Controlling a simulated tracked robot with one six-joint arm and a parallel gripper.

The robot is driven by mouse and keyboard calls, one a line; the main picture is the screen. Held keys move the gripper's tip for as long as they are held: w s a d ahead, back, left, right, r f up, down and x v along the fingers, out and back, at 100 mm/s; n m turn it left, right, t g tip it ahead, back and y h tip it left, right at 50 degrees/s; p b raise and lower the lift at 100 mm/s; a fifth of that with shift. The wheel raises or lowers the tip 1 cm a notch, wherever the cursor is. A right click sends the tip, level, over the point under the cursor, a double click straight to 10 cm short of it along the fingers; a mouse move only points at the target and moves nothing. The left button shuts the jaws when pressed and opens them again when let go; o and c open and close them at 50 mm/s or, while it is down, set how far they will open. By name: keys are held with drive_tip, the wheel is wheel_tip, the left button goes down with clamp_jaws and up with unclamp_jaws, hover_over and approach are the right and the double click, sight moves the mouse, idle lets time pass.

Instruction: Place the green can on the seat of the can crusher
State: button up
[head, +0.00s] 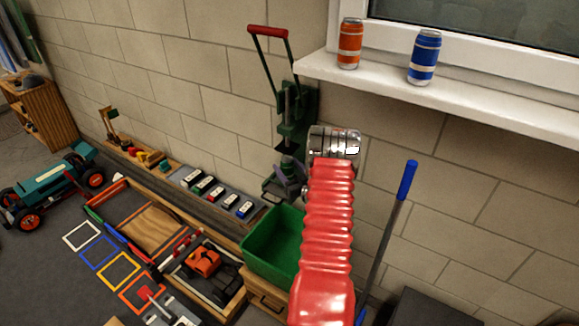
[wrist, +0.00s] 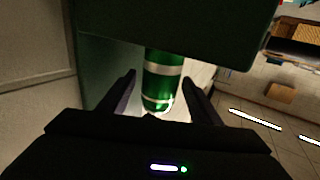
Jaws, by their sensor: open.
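The green can (wrist: 163,74), with silver bands, stands between my gripper's fingers (wrist: 159,82) in the wrist view. The fingers are open, one on each side of it. The wrist picture seems upside down, with ceiling lights low at right. One end of the can is hidden by the edge of a dark green block, seemingly part of the crusher (wrist: 180,25); whether they touch cannot be told. In the head view the green can crusher (head: 291,128) with its red handle (head: 267,31) is on the wall, my gripper (head: 288,177) at its lower part.
An orange can (head: 349,44) and a blue can (head: 424,58) stand on the window sill (head: 470,104). A green bin (head: 270,244) is below the crusher. A blue-handled pole (head: 392,225) leans right of my arm. Toy cars and trays lie along the wall at left.

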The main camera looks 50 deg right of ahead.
drive_tip(key=shift+s+r, duration=0.1)
drive_tip(key=shift+s, duration=0.05)
drive_tip(key=v, duration=1.1)
drive_tip(key=shift+s+a, duration=0.2)
drive_tip(key=shift+s, duration=0.1)
idle(0.5)
drive_tip(key=shift+r, duration=0.1)
